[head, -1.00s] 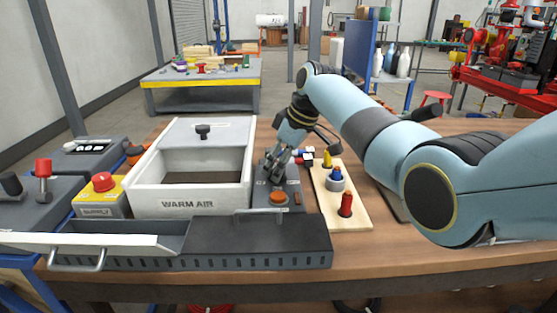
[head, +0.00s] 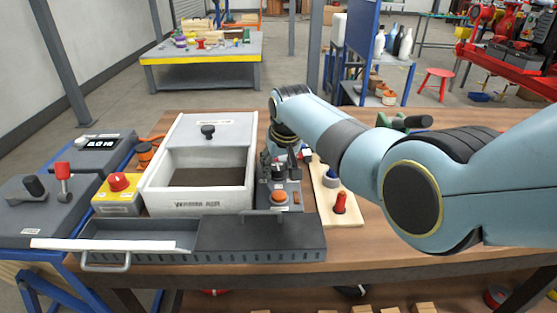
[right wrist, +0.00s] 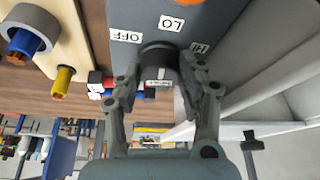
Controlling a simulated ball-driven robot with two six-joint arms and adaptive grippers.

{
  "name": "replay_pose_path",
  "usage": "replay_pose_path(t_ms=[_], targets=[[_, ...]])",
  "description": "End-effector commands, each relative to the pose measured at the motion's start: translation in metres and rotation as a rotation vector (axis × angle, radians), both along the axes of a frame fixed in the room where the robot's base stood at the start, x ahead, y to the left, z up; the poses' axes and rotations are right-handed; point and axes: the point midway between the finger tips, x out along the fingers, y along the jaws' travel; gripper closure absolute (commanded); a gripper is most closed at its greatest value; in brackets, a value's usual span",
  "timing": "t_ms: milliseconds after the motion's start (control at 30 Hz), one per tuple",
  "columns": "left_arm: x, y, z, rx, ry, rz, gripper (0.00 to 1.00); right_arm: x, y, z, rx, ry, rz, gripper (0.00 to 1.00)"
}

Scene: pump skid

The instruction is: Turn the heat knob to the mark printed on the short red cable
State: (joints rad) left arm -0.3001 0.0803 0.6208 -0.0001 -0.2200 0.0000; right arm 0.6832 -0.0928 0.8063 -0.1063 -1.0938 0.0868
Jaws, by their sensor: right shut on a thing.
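The heat knob (right wrist: 158,62) is a dark round knob on a grey control box (right wrist: 205,12). Printed labels OFF, LO and HI stand around it, upside down in the right wrist view. My right gripper (right wrist: 158,82) is shut on the knob, one finger on each side; it also shows over the box in the head view (head: 279,168). A pale patch shows on the knob, but I cannot tell which label it points to. Small red, blue and white pieces (right wrist: 101,86) lie behind the knob; the short red cable's mark is not readable. My left gripper is out of view.
The white WARM AIR box (head: 200,205) stands left of the control box. A wooden board (head: 345,215) with coloured pegs is close on the right. A dark grey tray (head: 260,235) lies in front, and a yellow box with a red button (head: 118,182) is at left.

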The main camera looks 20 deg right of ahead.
Motion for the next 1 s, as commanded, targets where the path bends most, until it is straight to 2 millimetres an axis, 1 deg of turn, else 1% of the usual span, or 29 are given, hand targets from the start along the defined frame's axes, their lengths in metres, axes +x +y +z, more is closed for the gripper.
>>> replay_pose_path(t_ms=[300, 833, 867, 1000], targets=[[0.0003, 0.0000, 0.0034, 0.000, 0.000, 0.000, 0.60, 0.0003, 0.0012, 0.0003, 0.001, 0.000, -0.115, 0.93], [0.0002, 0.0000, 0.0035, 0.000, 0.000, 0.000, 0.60, 0.0000, 0.0009, -0.0001, 0.001, 0.001, -0.137, 0.93], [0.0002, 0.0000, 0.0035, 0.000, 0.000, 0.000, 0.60, 0.0001, 0.0009, -0.0001, 0.001, 0.001, -0.137, 0.58], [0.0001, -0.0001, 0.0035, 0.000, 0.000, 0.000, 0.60, 0.0001, 0.0008, -0.0001, 0.000, 0.001, -0.136, 0.40]])
